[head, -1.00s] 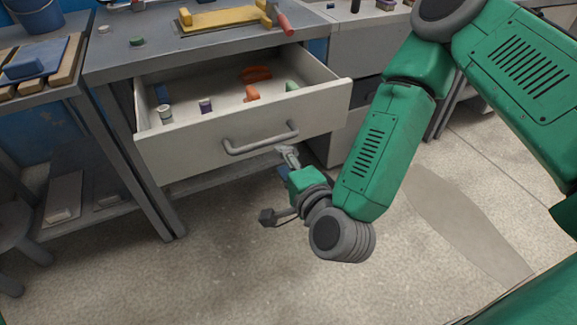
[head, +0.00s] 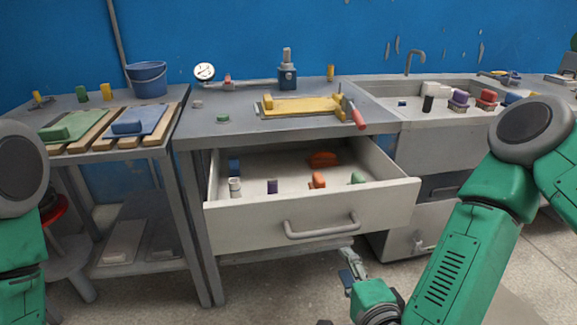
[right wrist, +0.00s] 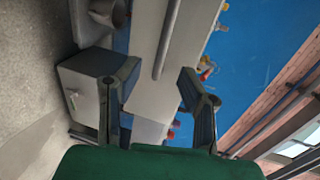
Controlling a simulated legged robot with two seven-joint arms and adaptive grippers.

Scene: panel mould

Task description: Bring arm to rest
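The right gripper (head: 350,266) is just below the handle (head: 322,230) of the open drawer, apart from it. In the right wrist view its two fingers (right wrist: 158,72) are spread with nothing between them, and the drawer front and the handle bar (right wrist: 167,40) show beyond. The drawer (head: 240,232) is pulled out from the workbench and holds several small items. My left arm shows only at the left edge of the head view; its gripper is out of view.
An orange item (head: 323,159) lies in the drawer. On the bench (head: 240,128) are a yellow panel (head: 305,107) and a red-handled tool (head: 357,116). A side table with wooden slats (head: 100,130) stands left, a sink unit (head: 440,140) right. Floor below the drawer is clear.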

